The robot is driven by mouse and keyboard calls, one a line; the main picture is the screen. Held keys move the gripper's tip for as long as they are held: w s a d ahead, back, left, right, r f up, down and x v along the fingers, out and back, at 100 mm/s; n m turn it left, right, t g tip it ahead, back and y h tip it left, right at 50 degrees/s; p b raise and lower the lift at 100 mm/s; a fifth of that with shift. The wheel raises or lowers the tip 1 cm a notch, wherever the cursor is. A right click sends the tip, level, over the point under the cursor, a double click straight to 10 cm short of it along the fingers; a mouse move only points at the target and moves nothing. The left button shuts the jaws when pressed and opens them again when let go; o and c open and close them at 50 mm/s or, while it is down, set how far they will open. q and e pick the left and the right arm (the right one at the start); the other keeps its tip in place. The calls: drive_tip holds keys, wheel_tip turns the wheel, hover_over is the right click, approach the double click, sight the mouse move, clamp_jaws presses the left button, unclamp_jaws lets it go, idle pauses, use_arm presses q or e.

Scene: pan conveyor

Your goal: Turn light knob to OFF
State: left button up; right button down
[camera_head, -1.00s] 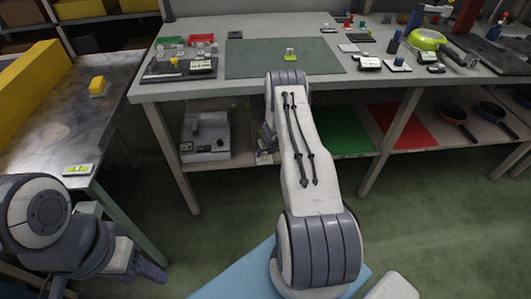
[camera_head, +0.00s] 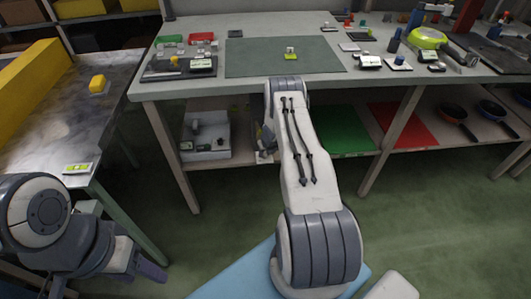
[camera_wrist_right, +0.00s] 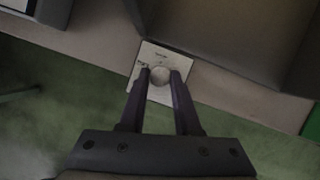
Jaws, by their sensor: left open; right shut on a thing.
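In the right wrist view, a round pale knob (camera_wrist_right: 160,76) sits on a small white plate (camera_wrist_right: 150,54) with tiny dark markings that I cannot read. My right gripper (camera_wrist_right: 162,75) has one finger on each side of the knob and is shut on it. In the head view, my right arm reaches to the front of the long workbench, and its gripper is mostly hidden beside the forearm at the lower shelf. My left gripper (camera_head: 143,267) is open and empty at the lower left, away from the knob.
The workbench (camera_head: 225,85) has a green mat (camera_head: 260,58) on top. Its lower shelf holds a grey box-like device (camera_head: 205,140), a green sheet (camera_head: 340,130), a red sheet (camera_head: 405,125) and pans. A metal side table (camera_head: 60,110) stands at left.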

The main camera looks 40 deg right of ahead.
drive_tip(key=shift+d+f+n+y+b, duration=0.15)
drive_tip(key=shift+n+y+b, duration=0.15)
drive_tip(key=shift+n+b, duration=0.45)
drive_tip(key=shift+d+r+n+y+b, duration=0.1)
drive_tip(key=shift+n+y+b, duration=0.3)
drive_tip(key=shift+n, duration=0.45)
drive_tip(key=n+b, duration=0.1)
drive_tip(key=n, duration=0.1)
drive_tip(key=n+y+b, duration=0.1)
drive_tip(key=n+b, duration=0.1)
drive_tip(key=shift+d+f+y+b, duration=0.1)
drive_tip(key=shift+y+b, duration=0.2)
drive_tip(key=n+y+b, duration=0.1)
drive_tip(key=n+b, duration=0.1)
drive_tip(key=n, duration=0.1)
drive_tip(key=n+g+b, duration=0.1)
drive_tip(key=n+b, duration=0.2)
drive_tip(key=shift+w+y, duration=0.15)
drive_tip(key=shift+y, duration=0.25)
drive_tip(key=shift+n+g+b, duration=0.4)
drive_tip(key=shift+n+b, duration=0.5)
drive_tip(key=shift+b, duration=0.1)
drive_tip(key=c, duration=0.6)
unclamp_jaws()
drive_tip(key=shift+a+r, duration=0.2)
drive_tip(key=shift+d, duration=0.15)
